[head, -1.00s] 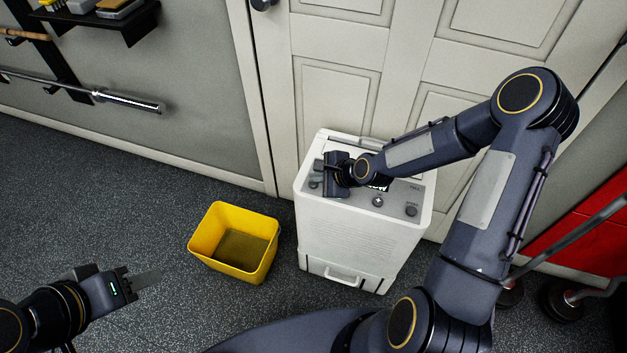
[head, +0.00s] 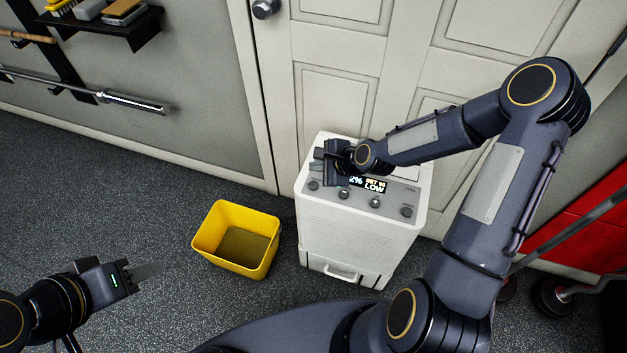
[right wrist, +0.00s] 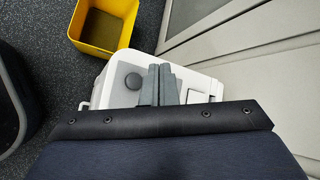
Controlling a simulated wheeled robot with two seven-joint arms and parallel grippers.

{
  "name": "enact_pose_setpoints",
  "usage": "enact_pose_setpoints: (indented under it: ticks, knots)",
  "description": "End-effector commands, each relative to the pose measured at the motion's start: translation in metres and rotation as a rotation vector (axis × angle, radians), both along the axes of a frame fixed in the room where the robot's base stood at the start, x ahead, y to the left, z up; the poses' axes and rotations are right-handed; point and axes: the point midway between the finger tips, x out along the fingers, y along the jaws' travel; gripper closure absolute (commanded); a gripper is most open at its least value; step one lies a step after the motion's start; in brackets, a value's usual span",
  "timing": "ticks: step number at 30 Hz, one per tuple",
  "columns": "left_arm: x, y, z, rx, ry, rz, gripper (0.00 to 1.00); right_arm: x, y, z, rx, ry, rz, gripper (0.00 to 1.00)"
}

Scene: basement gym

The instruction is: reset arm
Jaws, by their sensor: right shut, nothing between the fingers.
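My right gripper (head: 319,161) is above the left part of the top of a white appliance (head: 345,238). Whether the fingertips touch the panel I cannot tell. The panel's display (head: 369,185) is lit and reads LOW, with part of the text hidden by the wrist. My left gripper (head: 147,271) is at the lower left over the floor, with nothing seen in it; its finger opening is not clear.
A yellow bin (head: 236,238), seemingly empty, stands on the floor left of the appliance. A white panelled door (head: 340,100) is behind the appliance. A wall shelf (head: 110,25) and a barbell (head: 130,101) are at upper left. Red furniture (head: 590,235) and weights are at right.

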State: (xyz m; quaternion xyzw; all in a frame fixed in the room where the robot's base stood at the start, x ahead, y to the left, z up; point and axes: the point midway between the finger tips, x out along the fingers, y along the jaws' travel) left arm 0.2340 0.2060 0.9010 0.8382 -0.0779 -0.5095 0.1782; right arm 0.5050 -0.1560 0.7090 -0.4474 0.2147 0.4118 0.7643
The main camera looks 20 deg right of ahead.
Motion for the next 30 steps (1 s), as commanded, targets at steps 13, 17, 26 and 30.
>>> enact_pose_setpoints:
  ticks: [13,17,26,30]
  knots:
    - [0.0,0.0,0.0,0.0,0.0,0.0,0.6,-0.001,-0.001,0.002,-0.009,-0.003,0.008,1.0]
    - [0.0,0.0,0.009,0.0,0.0,0.0,0.6,-0.009,-0.009,0.029,-0.106,-0.033,0.089,1.0]
    - [0.0,0.0,0.043,0.0,0.0,0.0,0.6,-0.087,-0.047,0.159,-0.57,-0.15,0.523,1.0]
    - [0.0,0.0,0.059,0.0,0.0,0.0,0.6,-0.138,-0.058,0.212,-0.729,-0.209,0.716,1.0]
